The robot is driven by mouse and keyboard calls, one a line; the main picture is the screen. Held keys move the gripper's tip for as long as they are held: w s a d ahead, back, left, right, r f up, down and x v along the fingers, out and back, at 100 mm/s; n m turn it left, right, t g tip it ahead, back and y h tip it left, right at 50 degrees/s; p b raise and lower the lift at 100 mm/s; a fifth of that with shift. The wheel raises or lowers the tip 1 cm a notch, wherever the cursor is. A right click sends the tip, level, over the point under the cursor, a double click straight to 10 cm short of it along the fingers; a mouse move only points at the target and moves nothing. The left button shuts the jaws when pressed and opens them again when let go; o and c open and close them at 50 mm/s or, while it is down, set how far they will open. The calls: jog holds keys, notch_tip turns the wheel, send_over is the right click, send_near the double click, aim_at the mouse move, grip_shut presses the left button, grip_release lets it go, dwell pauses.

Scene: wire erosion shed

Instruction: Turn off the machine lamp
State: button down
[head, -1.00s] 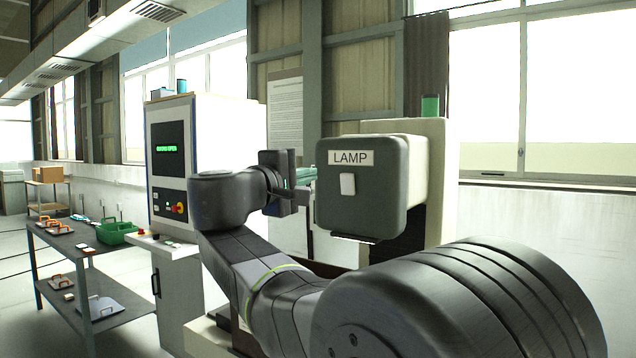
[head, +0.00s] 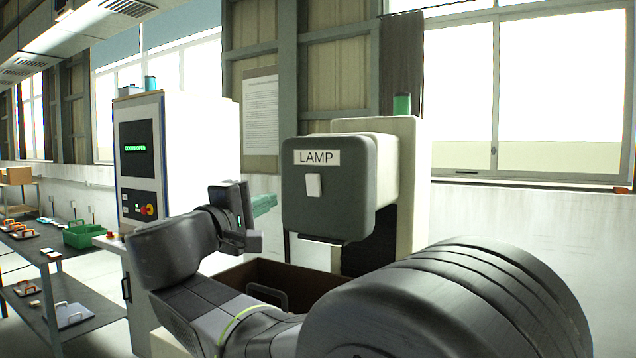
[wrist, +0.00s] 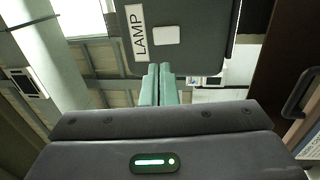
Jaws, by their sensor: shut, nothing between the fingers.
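The lamp unit (head: 330,215) is a dark grey rounded box labelled LAMP, mounted on a pale machine column. A white rocker switch (head: 313,185) sits on its front face below the label. In the wrist view the switch (wrist: 166,35) appears above the fingertips, beside the sideways LAMP label (wrist: 139,32). I cannot tell whether the lamp is lit. My gripper (head: 265,203) is to the left of the lamp box and slightly lower than the switch, apart from it. Its teal fingers (wrist: 160,72) are together and empty.
A control cabinet (head: 205,150) with a green-text screen and red knob stands to the left. A workbench (head: 60,262) with a green crate (head: 85,236) is further left. A brown open-topped box with a handle (head: 265,290) lies below the lamp. Windows line the wall behind.

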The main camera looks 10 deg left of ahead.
jog(key=shift+s+f, duration=0.1)
jog(key=shift+s, duration=0.05)
jog(key=p, duration=0.4)
send_near(313, 180)
jog(key=x, duration=0.5)
jog(key=shift+x, duration=0.9)
jog(key=shift+f, duration=0.15)
jog(key=shift+p, duration=0.4)
